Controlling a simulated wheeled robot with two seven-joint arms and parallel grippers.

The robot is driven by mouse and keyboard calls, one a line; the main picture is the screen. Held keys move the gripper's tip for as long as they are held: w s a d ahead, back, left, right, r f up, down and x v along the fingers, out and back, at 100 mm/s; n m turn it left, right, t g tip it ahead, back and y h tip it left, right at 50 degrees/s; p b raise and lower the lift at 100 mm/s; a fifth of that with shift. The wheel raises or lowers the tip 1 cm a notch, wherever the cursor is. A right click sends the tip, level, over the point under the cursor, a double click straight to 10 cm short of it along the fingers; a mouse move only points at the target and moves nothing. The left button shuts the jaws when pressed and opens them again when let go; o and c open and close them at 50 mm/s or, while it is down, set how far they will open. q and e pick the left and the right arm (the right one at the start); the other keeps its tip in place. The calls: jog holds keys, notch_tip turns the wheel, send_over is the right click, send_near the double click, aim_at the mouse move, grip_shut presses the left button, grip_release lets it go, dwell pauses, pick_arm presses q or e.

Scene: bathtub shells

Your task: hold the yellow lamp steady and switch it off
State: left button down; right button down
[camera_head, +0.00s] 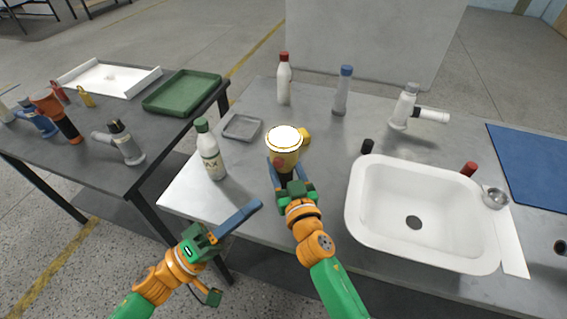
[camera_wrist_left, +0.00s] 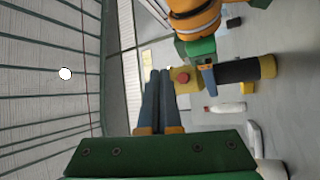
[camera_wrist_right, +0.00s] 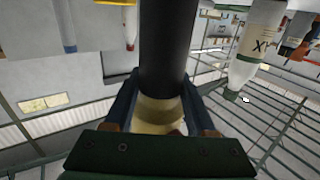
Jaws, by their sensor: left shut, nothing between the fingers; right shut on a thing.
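The yellow lamp (camera_head: 286,156) is upright over the grey table's front part, its top glowing bright white. A red button (camera_head: 278,161) is on its side; it also shows in the left wrist view (camera_wrist_left: 182,77). My right gripper (camera_head: 287,178) is shut on the lamp's black handle, which fills the middle of the right wrist view (camera_wrist_right: 163,45). My left gripper (camera_head: 258,205) is shut and empty, left of and nearer than the lamp, apart from it. In the left wrist view its closed fingers (camera_wrist_left: 158,72) point up beside the button. Whether the lamp touches the table is hidden.
A green-capped bottle (camera_head: 210,155) and a grey tray (camera_head: 242,127) stand left of the lamp. A white sink (camera_head: 375,235) is to the right, with a dark cap (camera_head: 367,146) by its corner. A red-capped bottle (camera_head: 284,85) and blue-capped bottle (camera_head: 342,95) stand behind.

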pick_arm(q)
jog(key=w+d+m+h, duration=0.1)
jog(key=w+d+h, duration=0.1)
jog(key=w, duration=0.5)
jog(key=shift+w+d, duration=0.2)
jog(key=shift+d, duration=0.25)
jog(key=shift+r, duration=0.1)
dwell(1.5)
jog(key=shift+w+d, duration=0.15)
jog(key=shift+w, duration=0.25)
dwell(0.4)
jog(key=s+a, duration=0.2)
jog(key=s, duration=0.4)
jog(key=shift+s, duration=0.3)
jog(key=shift+a, duration=0.1)
